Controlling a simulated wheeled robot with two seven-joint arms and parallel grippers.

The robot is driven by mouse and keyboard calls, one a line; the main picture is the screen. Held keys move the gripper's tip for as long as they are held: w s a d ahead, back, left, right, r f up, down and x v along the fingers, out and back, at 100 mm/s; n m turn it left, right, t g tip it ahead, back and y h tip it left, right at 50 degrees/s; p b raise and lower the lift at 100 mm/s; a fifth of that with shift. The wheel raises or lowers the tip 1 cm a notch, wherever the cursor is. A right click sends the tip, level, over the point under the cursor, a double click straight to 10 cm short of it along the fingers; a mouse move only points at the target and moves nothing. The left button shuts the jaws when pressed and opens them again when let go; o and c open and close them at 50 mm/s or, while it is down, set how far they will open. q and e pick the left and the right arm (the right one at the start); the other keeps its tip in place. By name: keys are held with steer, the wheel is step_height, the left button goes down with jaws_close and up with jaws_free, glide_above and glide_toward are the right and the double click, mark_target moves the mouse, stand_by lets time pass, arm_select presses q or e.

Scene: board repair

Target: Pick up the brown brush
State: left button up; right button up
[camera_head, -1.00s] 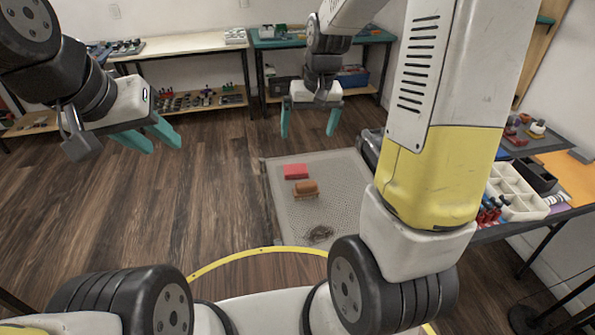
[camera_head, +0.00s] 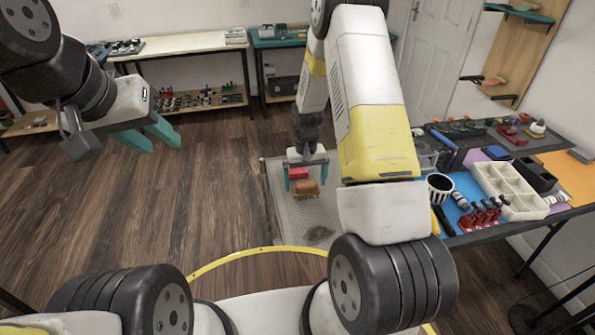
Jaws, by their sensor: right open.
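The brown brush (camera_head: 306,188) lies on a grey perforated mat (camera_head: 281,221) on the floor, with its brown block on top and paler bristles below. My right gripper (camera_head: 305,181) is open and reaches down over the mat from behind the brush. Its two teal fingers stand to either side, around the brush or just behind it; I cannot tell the exact depth. A red block (camera_head: 298,172) shows between the fingers, behind the brush. My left gripper (camera_head: 148,138) is open, empty, and far to the left above the floor.
A dark patch (camera_head: 319,234) lies at the mat's near end. At right, a workbench holds a white compartment tray (camera_head: 507,190), a striped cup (camera_head: 440,186) and several red-based tools (camera_head: 479,215). Shelved benches stand along the back wall. The wooden floor at left is clear.

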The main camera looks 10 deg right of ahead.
steer(key=shift+f, duration=1.4)
steer(key=c, duration=1.5)
steer(key=shift+o, duration=0.2)
steer(key=shift+r, duration=0.15)
step_height(320, 180, up, 4)
steer(key=shift+f, duration=0.25)
steer(key=s+a, duration=0.1)
steer(key=s, duration=0.4)
steer(key=s+a, duration=0.2)
steer(key=s, duration=0.3)
steer(key=s+a+r, duration=0.1)
steer(key=s, duration=0.4)
steer(key=shift+s+a+r, duration=0.1)
steer(key=shift+s+a, duration=0.05)
steer(key=shift+s, duration=0.15)
